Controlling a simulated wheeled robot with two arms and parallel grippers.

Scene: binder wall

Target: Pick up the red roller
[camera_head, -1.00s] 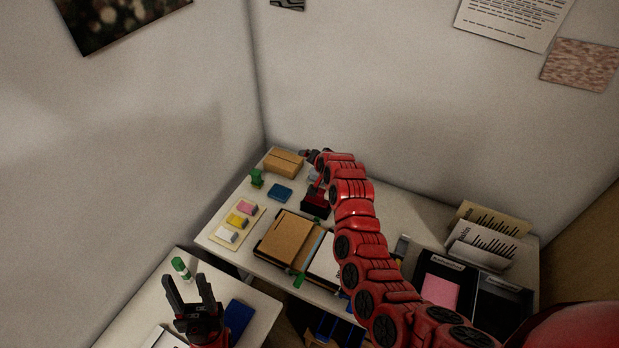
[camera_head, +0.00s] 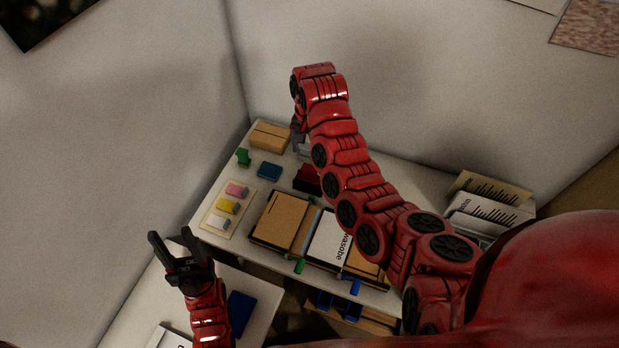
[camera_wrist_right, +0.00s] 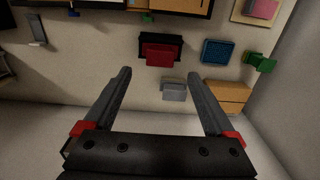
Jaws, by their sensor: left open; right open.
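A red block-like thing (camera_wrist_right: 160,55) sits on a black base on the desk; it may be the red roller, but a roller shape cannot be made out. In the head view the same red thing (camera_head: 307,178) is partly covered by my right arm. My right gripper (camera_wrist_right: 159,77) is open and empty, with its fingers pointing towards the red thing, apart from it. In the head view my right gripper (camera_head: 297,137) points down above the back of the desk, mostly hidden by its arm. My left gripper (camera_head: 171,234) is open and empty at the lower left.
A grey block (camera_wrist_right: 174,92) lies close beside the red thing. A blue block (camera_head: 269,171), a green piece (camera_head: 243,157) and a cardboard box (camera_head: 268,136) stand nearby. Brown binders (camera_head: 279,220) and a tray of coloured blocks (camera_head: 212,227) are towards the front. Walls close the back and left.

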